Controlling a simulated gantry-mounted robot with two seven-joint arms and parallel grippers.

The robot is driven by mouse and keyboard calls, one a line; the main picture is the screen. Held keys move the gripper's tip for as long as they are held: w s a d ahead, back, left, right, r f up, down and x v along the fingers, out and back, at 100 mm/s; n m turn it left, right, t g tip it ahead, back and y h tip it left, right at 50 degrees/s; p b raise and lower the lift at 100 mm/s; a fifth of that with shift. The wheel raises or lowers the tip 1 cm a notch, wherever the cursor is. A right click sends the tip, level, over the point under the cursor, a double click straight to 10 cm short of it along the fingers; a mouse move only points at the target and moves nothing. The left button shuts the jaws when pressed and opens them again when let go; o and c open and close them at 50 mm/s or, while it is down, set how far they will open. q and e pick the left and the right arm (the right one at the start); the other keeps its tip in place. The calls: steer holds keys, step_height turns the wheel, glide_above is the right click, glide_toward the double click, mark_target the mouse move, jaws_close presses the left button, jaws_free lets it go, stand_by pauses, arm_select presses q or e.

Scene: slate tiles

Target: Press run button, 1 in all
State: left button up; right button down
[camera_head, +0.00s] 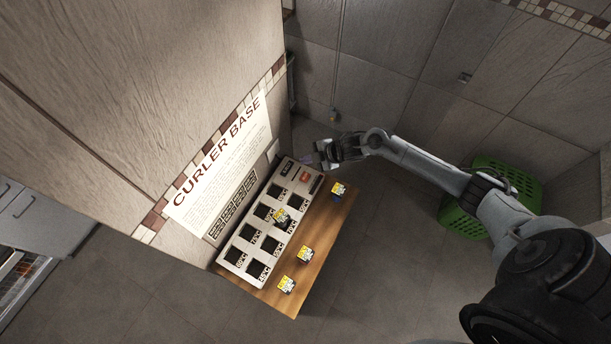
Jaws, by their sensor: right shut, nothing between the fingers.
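The curler base is a pale panel (228,255) with two rows of dark square slots, lying on a wooden shelf. At its upper right end is an orange-red button (304,177), beside a small dark display (286,166). I cannot read any lettering on the button. My right gripper (319,159) is shut and empty. In the head view it appears just above and right of the button, apart from it; its height over the panel is hard to tell. My left gripper is not in view.
Yellow-labelled blocks stand on the wooden shelf (325,215): one near the button end (339,189), two lower down (304,254). Another (281,215) is at a panel slot. A "CURLER BASE" sign (222,165) is on the wall. A green basket (455,219) stands on the floor.

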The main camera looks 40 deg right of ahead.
steer(key=shift+f, duration=0.15)
steer(key=b, duration=0.6)
glide_above(308, 177)
step_height(308, 177, down, 7)
steer(key=shift+a+r, duration=0.15)
steer(key=shift+r, duration=0.05)
steer(key=shift+f+b, duration=0.8)
steer(key=shift+f, duration=0.15)
stand_by(0.8)
steer(key=shift+f, duration=0.1)
